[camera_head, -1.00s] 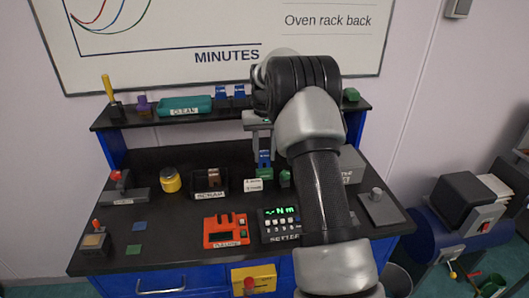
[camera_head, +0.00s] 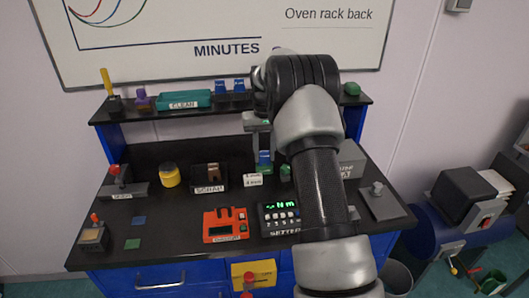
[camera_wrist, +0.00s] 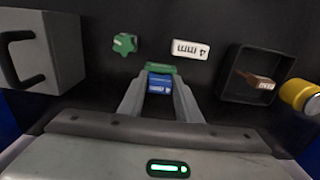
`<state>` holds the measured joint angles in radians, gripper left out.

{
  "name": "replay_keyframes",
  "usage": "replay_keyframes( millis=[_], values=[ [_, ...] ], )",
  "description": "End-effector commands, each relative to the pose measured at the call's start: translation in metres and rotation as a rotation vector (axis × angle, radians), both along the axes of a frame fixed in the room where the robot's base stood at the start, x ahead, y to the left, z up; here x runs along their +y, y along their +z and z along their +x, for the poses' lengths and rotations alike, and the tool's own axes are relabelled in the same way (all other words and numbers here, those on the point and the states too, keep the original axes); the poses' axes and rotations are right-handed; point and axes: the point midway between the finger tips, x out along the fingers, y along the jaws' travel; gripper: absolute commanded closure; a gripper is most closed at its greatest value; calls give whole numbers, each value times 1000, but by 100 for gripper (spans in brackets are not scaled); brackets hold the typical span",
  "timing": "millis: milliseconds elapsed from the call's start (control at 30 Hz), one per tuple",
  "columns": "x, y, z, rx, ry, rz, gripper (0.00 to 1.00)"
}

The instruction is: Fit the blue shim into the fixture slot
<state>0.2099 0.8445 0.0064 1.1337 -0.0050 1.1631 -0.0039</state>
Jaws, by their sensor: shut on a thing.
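A blue block, likely the blue shim (camera_wrist: 160,84), is between my gripper's fingertips (camera_wrist: 159,92) in the wrist view. My gripper is shut on it. A green block (camera_wrist: 161,68), perhaps the fixture, is right against the blue piece's far side in that view. In the head view the blue piece (camera_head: 265,157) stands upright just above the green block (camera_head: 264,169), below my gripper. I cannot tell how deep it sits or whether a slot surrounds it.
A white "4 mm" label block (camera_wrist: 191,49), a green knob (camera_wrist: 124,44) and a black tray (camera_wrist: 253,91) with a brown piece are close by. An orange device (camera_head: 225,225) and a keypad unit (camera_head: 280,218) stand in front. A raised shelf (camera_head: 180,110) runs behind.

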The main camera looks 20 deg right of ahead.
Motion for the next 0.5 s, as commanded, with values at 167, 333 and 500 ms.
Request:
replay_keyframes(
  millis=[167,333,500],
  values=[
    [0,-5,0,0,0,0,96],
    [0,-10,0,0,0,0,96],
    [0,-14,0,1,0,0,96]
  ],
)
